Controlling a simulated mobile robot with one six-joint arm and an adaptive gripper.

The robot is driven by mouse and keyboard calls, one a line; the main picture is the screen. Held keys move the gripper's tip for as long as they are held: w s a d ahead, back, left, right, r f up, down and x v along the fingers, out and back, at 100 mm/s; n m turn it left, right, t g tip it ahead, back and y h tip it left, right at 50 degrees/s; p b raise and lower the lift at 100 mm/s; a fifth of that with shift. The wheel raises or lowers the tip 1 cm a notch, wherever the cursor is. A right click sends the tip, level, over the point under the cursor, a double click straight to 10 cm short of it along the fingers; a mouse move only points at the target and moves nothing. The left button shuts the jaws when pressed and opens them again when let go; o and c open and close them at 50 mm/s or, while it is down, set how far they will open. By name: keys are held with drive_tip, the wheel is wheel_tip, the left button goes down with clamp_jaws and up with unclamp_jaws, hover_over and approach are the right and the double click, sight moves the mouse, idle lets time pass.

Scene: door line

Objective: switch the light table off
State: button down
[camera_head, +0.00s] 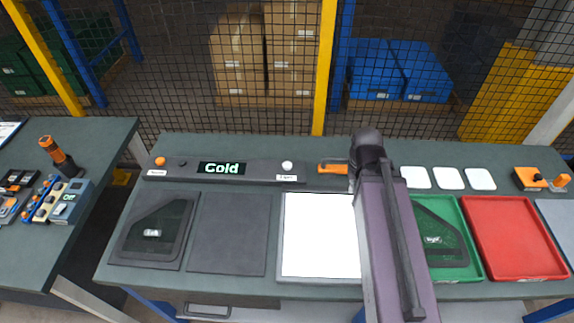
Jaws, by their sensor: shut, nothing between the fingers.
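The light table (320,235) is a bright white panel in a thin grey frame, set on the bench in the middle of the view. It looks lit. Behind it runs a dark control strip (225,181). A round white button (287,165) sits on the strip, with a small label (287,178) too small to read surely. An orange button (160,161) and a small dark knob (182,163) are at the strip's left end. A display (222,168) reads "Cold" or "Gold". My arm covers the light table's right edge. My gripper's fingers do not show.
An orange-handled tool (333,168) lies right of the white button. Dark mats and a door panel (152,232) lie left. A green tray (462,222), a red tray (515,238) and white pads (450,178) are right. A mesh fence stands behind.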

idle(0.8)
drive_tip(key=shift+f+b, duration=0.7)
drive_tip(key=shift+s, duration=0.1)
